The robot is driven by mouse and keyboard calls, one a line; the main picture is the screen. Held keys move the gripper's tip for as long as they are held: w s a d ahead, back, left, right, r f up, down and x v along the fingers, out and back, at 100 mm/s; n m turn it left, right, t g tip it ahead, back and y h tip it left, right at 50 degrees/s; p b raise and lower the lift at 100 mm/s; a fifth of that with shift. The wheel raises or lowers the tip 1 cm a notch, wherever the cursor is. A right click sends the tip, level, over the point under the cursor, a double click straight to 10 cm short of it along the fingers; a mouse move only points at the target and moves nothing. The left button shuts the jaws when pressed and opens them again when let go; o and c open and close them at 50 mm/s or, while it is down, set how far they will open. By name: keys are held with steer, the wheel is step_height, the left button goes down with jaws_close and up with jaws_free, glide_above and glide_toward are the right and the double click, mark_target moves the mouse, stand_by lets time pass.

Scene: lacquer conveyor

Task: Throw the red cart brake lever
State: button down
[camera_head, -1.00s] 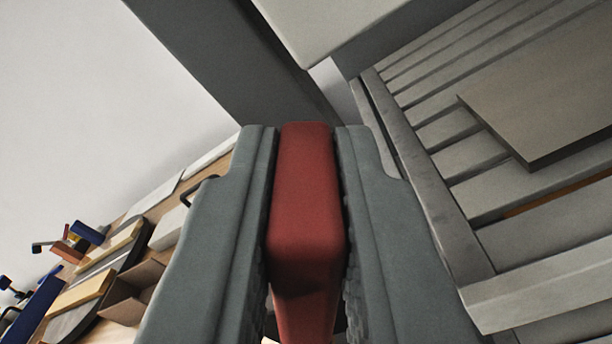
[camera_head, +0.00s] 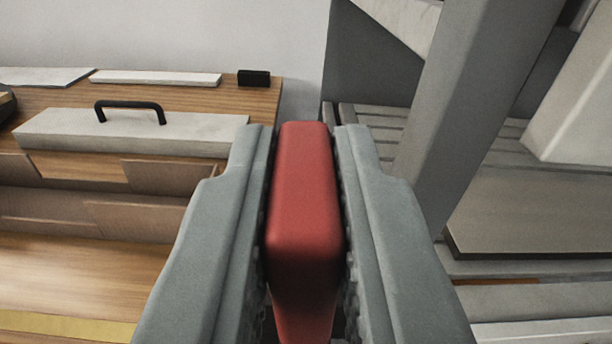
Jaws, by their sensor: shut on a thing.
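The red cart brake lever (camera_head: 303,200) stands in the middle of the camera_head view, a rounded red bar that narrows toward the bottom of the picture. My gripper (camera_head: 304,165) is shut on it, with one grey finger along its left side and one along its right. The lever's lower end runs out of the picture, so its pivot and mount are hidden.
At the left is a wooden bench (camera_head: 225,97) with a light grey lid with a black handle (camera_head: 130,106), a cardboard box (camera_head: 80,215) and a small black block (camera_head: 254,77). At the right are a grey post (camera_head: 470,110), slats and a flat panel (camera_head: 530,215).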

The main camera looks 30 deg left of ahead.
steer(key=s+a+f+n, duration=0.2)
steer(key=s+a+n, duration=0.1)
steer(key=a+n, duration=0.2)
steer(key=shift+s+f+n, duration=0.15)
steer(key=shift+s+n, duration=0.2)
steer(key=shift+n, duration=0.25)
steer(key=c, duration=1.4)
jaws_free()
steer(key=v, duration=1.7)
steer(key=shift+s, duration=0.15)
steer(key=shift+d, duration=0.1)
